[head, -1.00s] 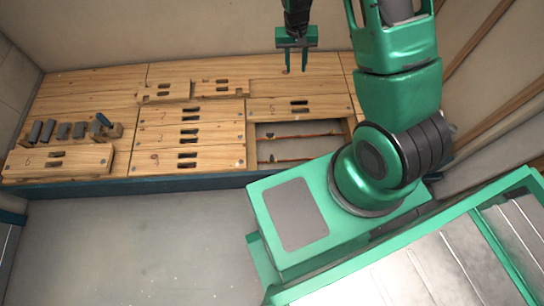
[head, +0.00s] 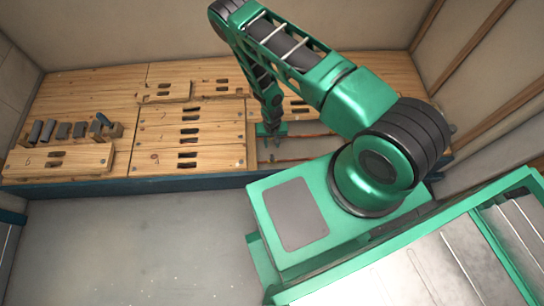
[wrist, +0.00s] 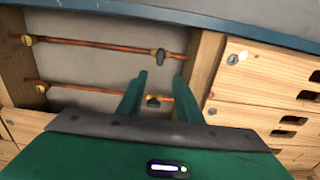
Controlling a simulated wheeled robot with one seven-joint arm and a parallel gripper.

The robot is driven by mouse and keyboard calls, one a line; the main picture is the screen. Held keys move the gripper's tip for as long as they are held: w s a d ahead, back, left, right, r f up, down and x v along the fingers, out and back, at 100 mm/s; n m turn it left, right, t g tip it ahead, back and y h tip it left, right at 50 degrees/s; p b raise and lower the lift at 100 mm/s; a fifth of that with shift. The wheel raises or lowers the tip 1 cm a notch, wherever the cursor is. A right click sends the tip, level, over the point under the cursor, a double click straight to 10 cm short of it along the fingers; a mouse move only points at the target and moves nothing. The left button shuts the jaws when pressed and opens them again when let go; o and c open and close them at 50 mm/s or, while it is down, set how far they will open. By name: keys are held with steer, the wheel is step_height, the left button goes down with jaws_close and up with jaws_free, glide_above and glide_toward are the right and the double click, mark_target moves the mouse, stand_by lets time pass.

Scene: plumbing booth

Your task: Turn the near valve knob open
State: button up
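Two copper pipes run across an open bay in the wooden deck. In the wrist view, the pipe by the deck's blue front edge carries a dark valve knob (wrist: 160,55) on a brass fitting, just beyond my fingertips. The other pipe carries a second knob (wrist: 152,99), seen between my fingers. My gripper (wrist: 159,77) is open with nothing between its fingertips, and it appears apart from the near knob. In the head view my gripper (head: 271,141) hangs at the bay's left side, and the near pipe (head: 293,160) shows in front of it. The knobs' exact angles are hard to tell.
Wooden panels with slots (head: 187,135) lie left of the bay. A rack of grey blocks (head: 67,130) stands at the far left. The blue front edge (wrist: 200,18) borders the bay.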

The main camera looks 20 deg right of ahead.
mark_target(272, 157)
steer(key=f, duration=0.8)
steer(key=s+f, duration=0.1)
steer(key=f, duration=0.3)
steer(key=shift+a+f, duration=0.1)
jaws_close()
